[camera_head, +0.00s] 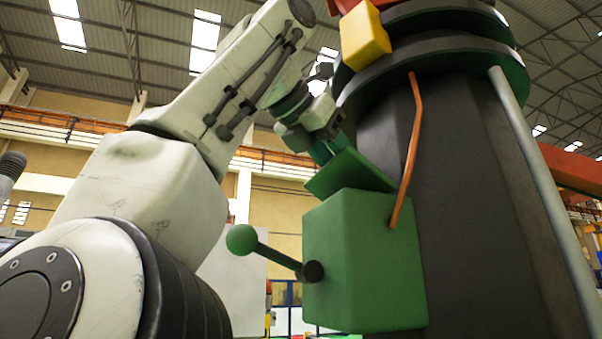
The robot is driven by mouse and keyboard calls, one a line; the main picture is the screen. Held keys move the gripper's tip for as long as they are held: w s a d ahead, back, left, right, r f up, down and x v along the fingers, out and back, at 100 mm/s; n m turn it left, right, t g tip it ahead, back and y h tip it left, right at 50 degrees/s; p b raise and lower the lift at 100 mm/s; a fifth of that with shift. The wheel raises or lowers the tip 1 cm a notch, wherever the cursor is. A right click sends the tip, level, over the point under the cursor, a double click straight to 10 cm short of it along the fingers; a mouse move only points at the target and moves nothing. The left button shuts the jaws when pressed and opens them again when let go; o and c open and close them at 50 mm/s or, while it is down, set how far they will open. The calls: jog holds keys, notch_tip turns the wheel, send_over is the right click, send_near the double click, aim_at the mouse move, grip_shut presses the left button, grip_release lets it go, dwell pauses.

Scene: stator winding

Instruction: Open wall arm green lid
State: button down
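The green box (362,265) is fixed to the side of a dark column, right of centre. Its green lid (348,174) is tilted up, with a gap between it and the box top at the left. A lever with a green ball knob (241,239) sticks out of the box's front left. My gripper (327,150) is at the lid's upper left edge, at the end of the white arm. It is small and dark here, and its fingers are partly hidden. I cannot tell whether it touches or grips the lid.
The dark column (470,200) fills the right side, with a grey pipe (540,195) along it. A thin orange rod (407,150) runs down to the box's top right. A yellow block (364,38) sits above, near the arm.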

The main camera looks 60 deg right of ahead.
jog(key=shift+s+d+r, duration=0.1)
jog(key=shift+r, duration=0.05)
dwell(0.4)
jog(key=c, duration=0.8)
grip_release()
jog(key=shift+o, duration=0.2)
jog(key=shift+s, duration=0.1)
